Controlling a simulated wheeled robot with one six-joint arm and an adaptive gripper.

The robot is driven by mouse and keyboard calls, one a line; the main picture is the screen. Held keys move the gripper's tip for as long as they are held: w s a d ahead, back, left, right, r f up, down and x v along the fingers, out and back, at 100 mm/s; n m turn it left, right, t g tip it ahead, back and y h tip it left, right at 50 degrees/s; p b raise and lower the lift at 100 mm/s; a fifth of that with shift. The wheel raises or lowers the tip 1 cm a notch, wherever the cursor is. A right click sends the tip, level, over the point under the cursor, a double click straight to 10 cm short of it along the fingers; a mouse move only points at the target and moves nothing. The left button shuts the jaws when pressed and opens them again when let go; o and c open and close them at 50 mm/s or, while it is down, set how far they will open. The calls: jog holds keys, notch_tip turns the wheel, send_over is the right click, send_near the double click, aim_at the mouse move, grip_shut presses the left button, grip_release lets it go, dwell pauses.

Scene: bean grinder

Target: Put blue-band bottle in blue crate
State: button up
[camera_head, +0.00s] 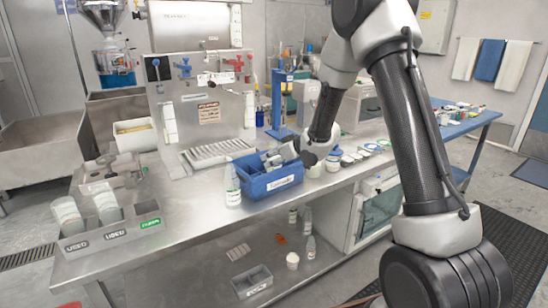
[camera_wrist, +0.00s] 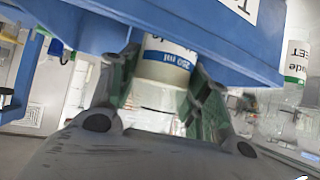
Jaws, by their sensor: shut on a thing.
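The blue crate (camera_head: 250,188) stands on the steel bench with a white label on its front wall. In the wrist view its blue wall (camera_wrist: 225,42) fills the upper part. My gripper (camera_head: 272,159) is over the crate's opening, fingers pointing left. In the wrist view my gripper (camera_wrist: 166,88) is shut on the blue-band bottle (camera_wrist: 165,68), a pale bottle with a blue band marked 250 ml. The bottle's far end is hidden behind the crate wall. I cannot tell whether it touches the crate's floor.
A white bottle with a green label (camera_head: 232,187) stands close to the crate's left side. A tray with used cups (camera_head: 108,236) is at the bench's left. A blue post (camera_head: 277,100) rises behind.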

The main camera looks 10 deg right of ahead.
jog(key=shift+f, duration=0.25)
jog(key=o, duration=1.3)
